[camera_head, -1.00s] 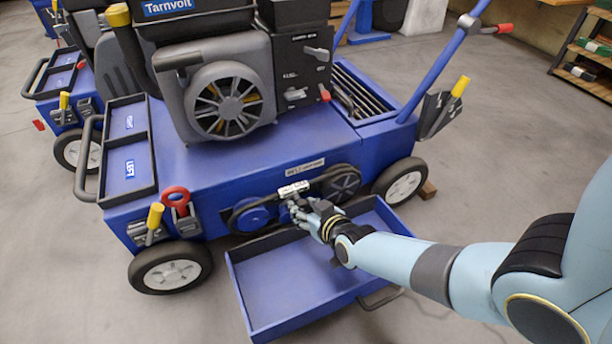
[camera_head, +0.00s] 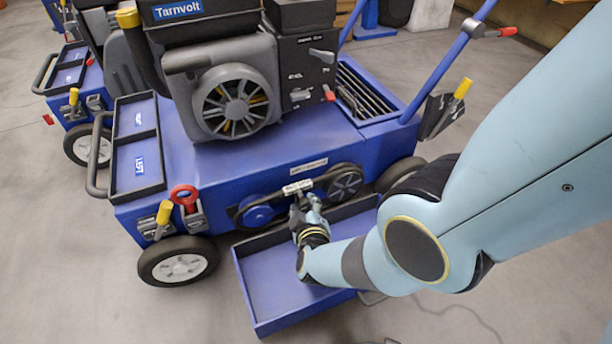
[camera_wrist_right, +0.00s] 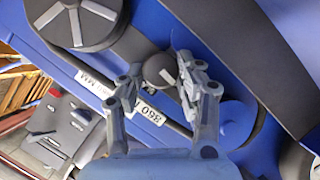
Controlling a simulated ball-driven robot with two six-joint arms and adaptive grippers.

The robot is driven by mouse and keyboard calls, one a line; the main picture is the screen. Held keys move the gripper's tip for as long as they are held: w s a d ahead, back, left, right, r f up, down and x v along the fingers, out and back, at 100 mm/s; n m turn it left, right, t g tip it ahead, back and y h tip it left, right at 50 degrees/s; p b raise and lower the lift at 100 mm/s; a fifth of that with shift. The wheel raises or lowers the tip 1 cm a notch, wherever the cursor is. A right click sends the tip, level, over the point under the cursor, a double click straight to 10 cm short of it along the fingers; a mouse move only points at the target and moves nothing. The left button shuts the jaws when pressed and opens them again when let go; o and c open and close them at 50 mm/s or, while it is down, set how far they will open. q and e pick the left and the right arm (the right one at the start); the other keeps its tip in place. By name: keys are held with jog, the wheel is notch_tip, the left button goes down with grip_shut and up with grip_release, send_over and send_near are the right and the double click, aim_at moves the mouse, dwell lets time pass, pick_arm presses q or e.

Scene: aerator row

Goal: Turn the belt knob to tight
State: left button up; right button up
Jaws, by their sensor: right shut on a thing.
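The blue aerator (camera_head: 270,150) has a belt drive on its near side, with a blue pulley (camera_head: 257,214) and a dark spoked pulley (camera_head: 345,183). My right gripper (camera_head: 304,204) is at the belt between the pulleys and hides the knob in the head view. In the right wrist view, the round dark grey belt knob (camera_wrist_right: 158,70) with a pale mark sits between the fingers of my right gripper (camera_wrist_right: 160,82), which is shut on it. The pale scale plate (camera_wrist_right: 145,108) is partly covered by a finger. My left gripper is not in view.
An open blue tray (camera_head: 262,310) sticks out below the belt, under my right forearm. A red ring pull (camera_head: 184,193) and a yellow-handled lever (camera_head: 164,212) are on the left. A second blue machine (camera_head: 75,100) stands behind at left.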

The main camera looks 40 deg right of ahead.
jog(key=shift+a+f+h, duration=0.1)
jog(key=shift+h, duration=0.2)
dwell(0.4)
jog(key=o, duration=1.2)
jog(key=shift+c, duration=0.2)
jog(key=shift+s, duration=0.1)
jog(key=shift+s+a, duration=0.25)
jog(key=shift+s, duration=0.15)
jog(key=shift+s+a+r, duration=0.3)
jog(key=shift+s+r, duration=0.25)
jog(key=v, duration=0.5)
jog(key=shift+w, duration=0.1)
jog(key=shift+r, duration=0.1)
